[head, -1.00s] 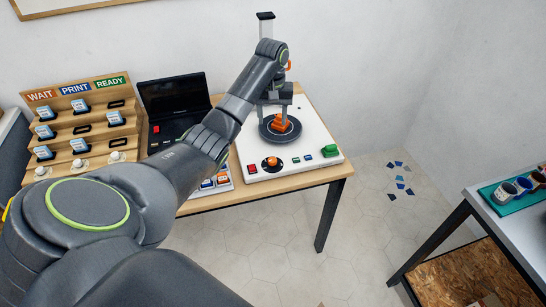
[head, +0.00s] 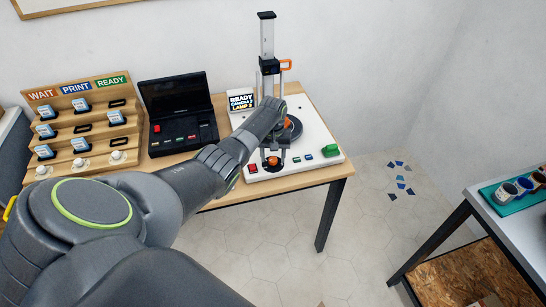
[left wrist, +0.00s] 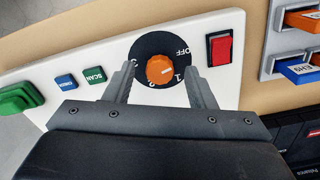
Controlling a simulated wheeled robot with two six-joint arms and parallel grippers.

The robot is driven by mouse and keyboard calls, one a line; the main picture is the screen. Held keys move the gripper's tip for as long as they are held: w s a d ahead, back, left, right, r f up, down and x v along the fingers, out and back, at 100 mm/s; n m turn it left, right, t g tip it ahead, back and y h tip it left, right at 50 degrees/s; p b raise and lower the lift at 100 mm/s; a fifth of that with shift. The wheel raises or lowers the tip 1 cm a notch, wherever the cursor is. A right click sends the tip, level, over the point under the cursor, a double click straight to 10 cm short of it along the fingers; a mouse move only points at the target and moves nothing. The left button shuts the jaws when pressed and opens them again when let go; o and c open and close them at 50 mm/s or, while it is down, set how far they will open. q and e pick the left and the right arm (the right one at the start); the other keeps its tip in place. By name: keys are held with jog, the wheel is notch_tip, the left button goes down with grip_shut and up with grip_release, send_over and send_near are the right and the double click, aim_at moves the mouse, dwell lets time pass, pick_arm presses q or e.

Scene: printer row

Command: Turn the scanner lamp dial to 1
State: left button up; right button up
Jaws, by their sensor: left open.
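The scanner lamp dial is an orange knob (left wrist: 160,70) on a black disc (left wrist: 150,46) marked OFF, 1, 2 and 3. Its pale pointer mark faces right in the left wrist view, between OFF and 1 and seemingly nearer 1. The dial also shows at the white scanner base's (head: 318,130) front edge in the head view (head: 272,162). My left gripper (left wrist: 158,82) is open, with one finger on each side of the knob; I cannot tell whether they touch it. My right gripper is in neither view.
A red switch (left wrist: 221,50) is right beside one finger in the left wrist view.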

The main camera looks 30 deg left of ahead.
pick_arm(q)
jog(key=shift+f, duration=0.25)
jog(key=shift+c, duration=0.4)
jog(key=c, duration=0.9)
